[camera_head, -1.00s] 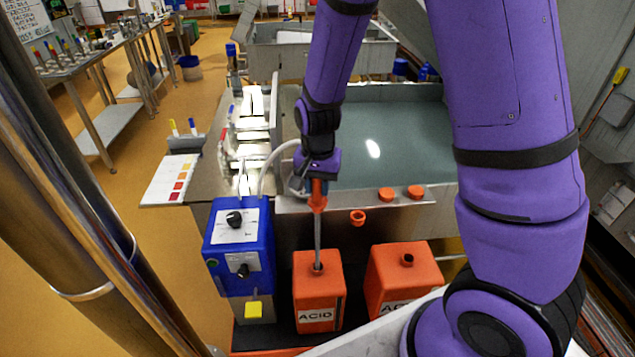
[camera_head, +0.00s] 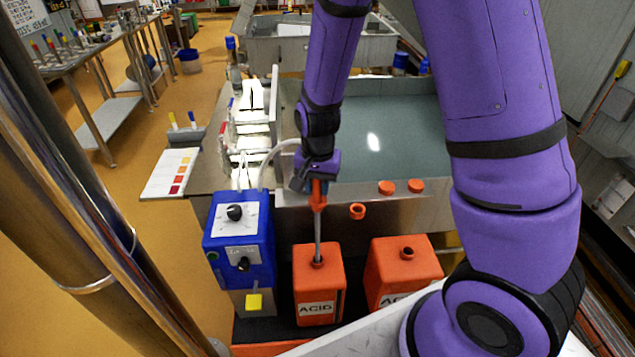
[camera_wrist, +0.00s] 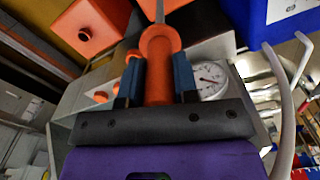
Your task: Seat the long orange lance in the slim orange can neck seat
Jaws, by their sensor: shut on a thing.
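The long lance has an orange head (camera_head: 317,196) and a thin grey rod (camera_head: 318,235). It stands nearly upright above the slim orange can (camera_head: 318,283) labelled ACID, with the rod's lower end at the neck opening on top. How far the rod reaches inside is hidden. The head is well above the can, apart from the neck. My gripper (camera_head: 318,180) is shut on the orange head. In the wrist view, the blue fingers (camera_wrist: 158,80) clasp the orange head (camera_wrist: 160,52) from both sides, with the rod pointing away.
A wider orange can (camera_head: 403,275) stands to the right. A blue pump box (camera_head: 240,243) with knobs stands close on the left. Behind is a steel vat (camera_head: 400,130) with orange caps (camera_head: 386,187) on its rim. An orange ring (camera_head: 357,211) sits on the vat's front.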

